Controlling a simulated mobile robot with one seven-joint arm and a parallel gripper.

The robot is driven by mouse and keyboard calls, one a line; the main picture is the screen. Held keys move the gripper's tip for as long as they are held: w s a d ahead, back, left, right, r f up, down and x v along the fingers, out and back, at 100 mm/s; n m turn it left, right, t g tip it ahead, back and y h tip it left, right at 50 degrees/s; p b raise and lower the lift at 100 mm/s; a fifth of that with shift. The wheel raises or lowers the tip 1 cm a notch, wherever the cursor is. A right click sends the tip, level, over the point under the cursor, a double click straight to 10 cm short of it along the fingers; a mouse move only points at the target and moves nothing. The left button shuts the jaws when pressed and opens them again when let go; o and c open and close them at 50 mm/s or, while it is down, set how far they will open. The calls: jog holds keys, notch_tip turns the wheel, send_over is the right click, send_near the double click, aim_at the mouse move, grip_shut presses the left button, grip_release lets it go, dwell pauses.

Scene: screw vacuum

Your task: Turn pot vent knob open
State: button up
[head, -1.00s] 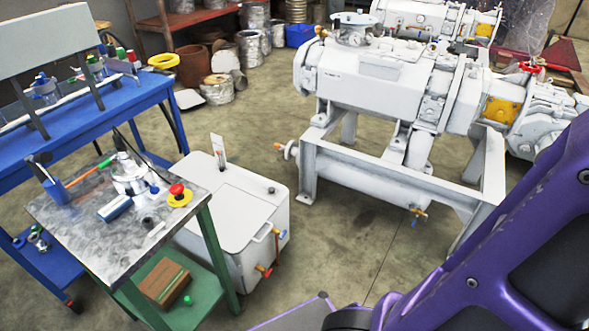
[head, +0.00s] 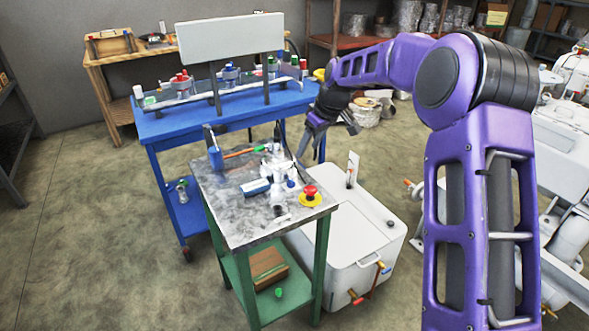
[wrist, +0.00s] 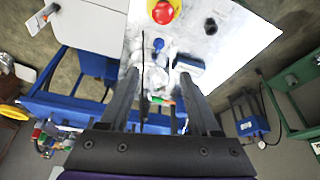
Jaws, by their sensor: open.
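The shiny metal pot (head: 276,160) stands on the small grey-topped cart, among small items. A small blue knob (head: 291,183) shows near its front right side; I cannot tell if it is the vent knob. My gripper (head: 311,152) is open and empty, pointing down above the cart's back right edge, to the right of the pot. In the wrist view, the pot's bright, blurred shape (wrist: 166,66) lies between and beyond the two open fingers, and the blue knob (wrist: 158,44) is just past it. The vent knob's setting cannot be made out.
A red and yellow emergency button (head: 310,196), a blue block (head: 255,187) and a blue cup with an orange tool (head: 215,158) share the cart top. The blue bench (head: 180,122) stands behind. A white box unit (head: 355,235) stands right.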

aim_at(293, 181)
jog(key=b+x, duration=0.1)
jog(key=x, duration=1.5)
jog(key=shift+w+f, duration=0.15)
grip_shut()
